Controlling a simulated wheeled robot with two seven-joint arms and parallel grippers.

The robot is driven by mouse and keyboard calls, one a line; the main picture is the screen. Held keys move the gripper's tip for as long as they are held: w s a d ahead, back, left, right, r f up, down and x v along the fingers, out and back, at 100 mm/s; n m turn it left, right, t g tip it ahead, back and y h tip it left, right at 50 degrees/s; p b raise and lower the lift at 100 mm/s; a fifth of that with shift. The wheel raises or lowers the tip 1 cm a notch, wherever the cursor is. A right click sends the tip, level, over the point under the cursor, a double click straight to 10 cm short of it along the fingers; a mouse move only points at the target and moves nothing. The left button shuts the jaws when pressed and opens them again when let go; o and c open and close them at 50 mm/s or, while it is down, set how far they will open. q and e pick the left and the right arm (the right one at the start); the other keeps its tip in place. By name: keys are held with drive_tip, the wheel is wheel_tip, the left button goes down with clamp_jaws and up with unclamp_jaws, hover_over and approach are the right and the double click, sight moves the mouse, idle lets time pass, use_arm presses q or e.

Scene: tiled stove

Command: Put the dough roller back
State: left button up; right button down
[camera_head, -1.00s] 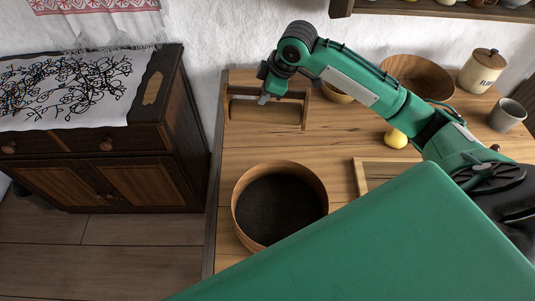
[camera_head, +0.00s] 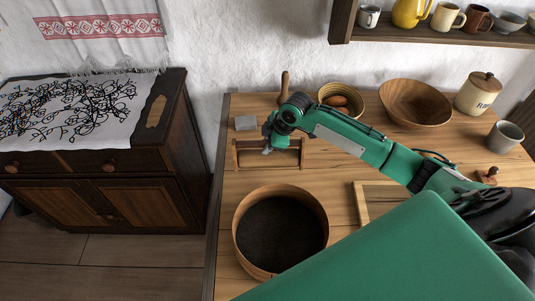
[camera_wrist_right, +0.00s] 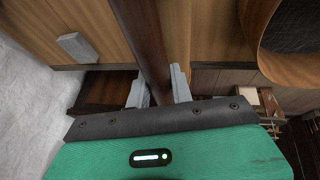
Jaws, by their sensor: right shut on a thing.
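The dough roller, a dark brown wooden bar, shows in the right wrist view (camera_wrist_right: 146,40), running up between the fingers. My right gripper (camera_wrist_right: 158,88) is shut on it. In the head view, my right gripper (camera_head: 268,148) is at the wooden rack (camera_head: 235,155) near the back left of the table, with its end posts to either side. The bar is partly hidden by the gripper, and I cannot tell whether it touches the rack. My left gripper is out of view.
A round sieve (camera_head: 237,235) stands in front of the rack. A grey block (camera_head: 245,122) and an upright wooden handle (camera_head: 284,86) are behind it. Bowls (camera_head: 415,103), a flour jar (camera_head: 478,93) and a mug (camera_head: 505,137) stand toward the right. A dark cabinet (camera_head: 184,150) is left.

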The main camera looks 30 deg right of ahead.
sight(267, 158)
drive_tip(key=shift+f+p, duration=0.45)
drive_tip(key=shift+f, duration=2.6)
drive_tip(key=shift+f, duration=0.3)
drive_tip(key=shift+s+f, duration=0.3)
drive_tip(key=shift+f, duration=0.05)
drive_tip(key=c, duration=1.6)
unclamp_jaws()
drive_tip(key=shift+f, duration=0.15)
drive_tip(key=o, duration=0.4)
drive_tip(key=shift+c, duration=0.2)
drive_tip(key=shift+w, duration=0.2)
drive_tip(key=shift+r, duration=0.25)
drive_tip(key=b+v, duration=0.2)
drive_tip(key=v, duration=1.1)
drive_tip(key=shift+w+a+r, duration=0.1)
drive_tip(key=shift+w+a, duration=0.05)
drive_tip(key=shift+w, duration=0.05)
